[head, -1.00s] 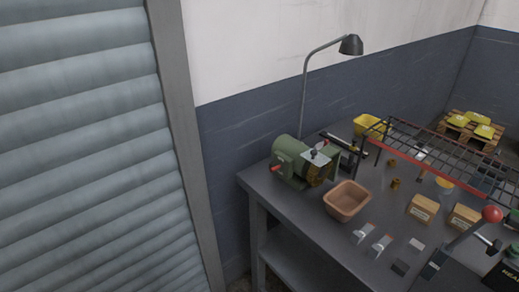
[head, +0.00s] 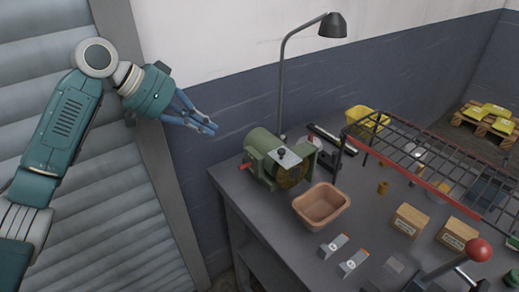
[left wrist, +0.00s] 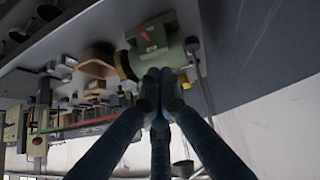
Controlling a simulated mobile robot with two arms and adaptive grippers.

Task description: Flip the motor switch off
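The green motor (head: 270,155) sits at the left end of the dark workbench (head: 262,232). A small red switch lever (head: 245,166) sticks out of its left side. My right gripper is out of view.
A desk lamp (head: 328,27) rises behind the motor. A terracotta bin (head: 321,206) stands right of it. A wire rack (head: 430,165), cardboard boxes (head: 409,220) and a red-knobbed lever (head: 478,250) are farther right. A shutter door (head: 150,235) is at left.

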